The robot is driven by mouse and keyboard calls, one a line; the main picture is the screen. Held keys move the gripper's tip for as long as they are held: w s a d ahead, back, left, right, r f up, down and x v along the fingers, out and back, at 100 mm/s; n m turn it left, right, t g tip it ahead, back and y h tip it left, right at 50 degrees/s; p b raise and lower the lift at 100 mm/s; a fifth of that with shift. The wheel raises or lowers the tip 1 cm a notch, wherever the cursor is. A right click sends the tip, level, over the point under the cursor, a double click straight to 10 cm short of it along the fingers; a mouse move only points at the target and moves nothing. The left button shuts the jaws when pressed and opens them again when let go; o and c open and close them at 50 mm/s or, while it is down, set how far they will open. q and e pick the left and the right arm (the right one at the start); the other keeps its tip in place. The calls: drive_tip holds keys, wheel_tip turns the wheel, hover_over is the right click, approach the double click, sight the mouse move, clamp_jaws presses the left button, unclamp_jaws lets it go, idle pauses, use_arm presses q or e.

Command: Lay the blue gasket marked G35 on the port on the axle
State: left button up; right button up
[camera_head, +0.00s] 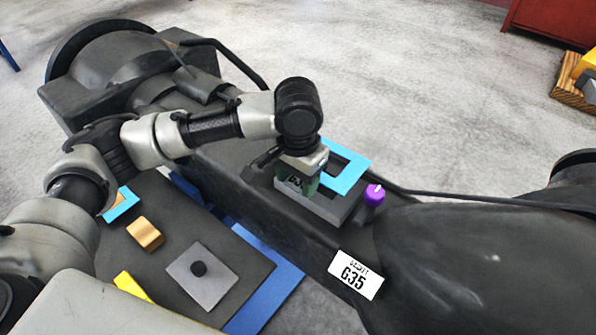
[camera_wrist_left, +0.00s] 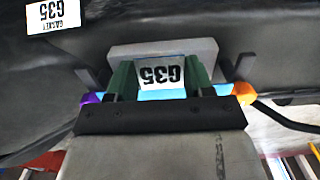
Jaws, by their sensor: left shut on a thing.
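My left gripper (camera_head: 304,188) is shut on the blue gasket (camera_head: 352,167) by its white G35 tab (camera_wrist_left: 162,74). The gasket is a flat light-blue square frame. It shows over the far side of the grey block of the port (camera_head: 331,208) on the dark axle (camera_head: 300,225). I cannot tell whether it touches the block. In the left wrist view the green fingers stand either side of the tab, and the grey block (camera_wrist_left: 165,50) shows behind. A white label G35 (camera_head: 356,274) is on the axle's near side. My right gripper is not in view.
A purple peg (camera_head: 373,195) stands close right of the block. A dark tray at lower left holds another light-blue frame (camera_head: 121,205), a wooden block (camera_head: 145,234) and a grey plate with a black knob (camera_head: 203,276). A black cable (camera_head: 480,199) runs along the axle.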

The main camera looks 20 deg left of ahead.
use_arm(q)
wheel_tip(320, 180, down, 3)
drive_tip(key=shift+f+b, duration=0.1)
drive_tip(key=shift+b, duration=0.4)
drive_tip(key=shift+f, duration=1.05)
drive_tip(key=shift+r, duration=0.1)
drive_tip(key=shift+p, duration=0.5)
drive_tip(key=shift+p, duration=0.65)
drive_tip(key=shift+f, duration=0.85)
